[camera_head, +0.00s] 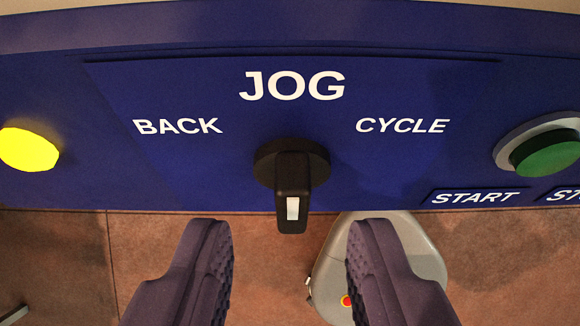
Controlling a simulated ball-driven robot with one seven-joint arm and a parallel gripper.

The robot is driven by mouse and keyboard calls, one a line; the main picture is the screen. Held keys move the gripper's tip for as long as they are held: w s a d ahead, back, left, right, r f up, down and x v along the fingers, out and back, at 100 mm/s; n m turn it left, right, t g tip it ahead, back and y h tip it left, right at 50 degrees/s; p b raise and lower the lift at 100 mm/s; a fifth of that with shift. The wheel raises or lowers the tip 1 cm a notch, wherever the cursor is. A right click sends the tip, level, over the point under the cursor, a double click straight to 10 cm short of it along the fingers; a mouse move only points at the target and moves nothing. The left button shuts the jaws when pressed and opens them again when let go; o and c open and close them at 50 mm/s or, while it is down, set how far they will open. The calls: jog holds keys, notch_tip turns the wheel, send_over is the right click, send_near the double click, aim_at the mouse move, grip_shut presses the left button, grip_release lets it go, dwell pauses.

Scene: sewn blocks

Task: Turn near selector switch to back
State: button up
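The black selector switch (292,178) sits on a blue panel (200,80). Its handle carries a white mark and hangs toward the bottom of the picture. The label JOG (292,86) is above it, BACK (178,126) is to its upper left, and CYCLE (403,125) to its upper right. My gripper (288,228) is open and empty, with one dark ridged finger below left of the handle and one below right. The handle's lower end lies between the fingertips in the picture, and neither finger appears to touch it.
A yellow button (28,149) is at the left edge of the panel. A green button (546,152) in a grey ring is at the right, with a START label (475,197) below it. A grey rounded object (413,250) with a red button stands on the brown tiled floor (140,250).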

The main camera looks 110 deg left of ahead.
aim_at(292, 212)
jog(key=shift+b+x, duration=0.4)
jog(key=shift+x, duration=1.2)
jog(key=shift+r, duration=0.1)
jog(key=shift+s, duration=0.1)
grip_shut()
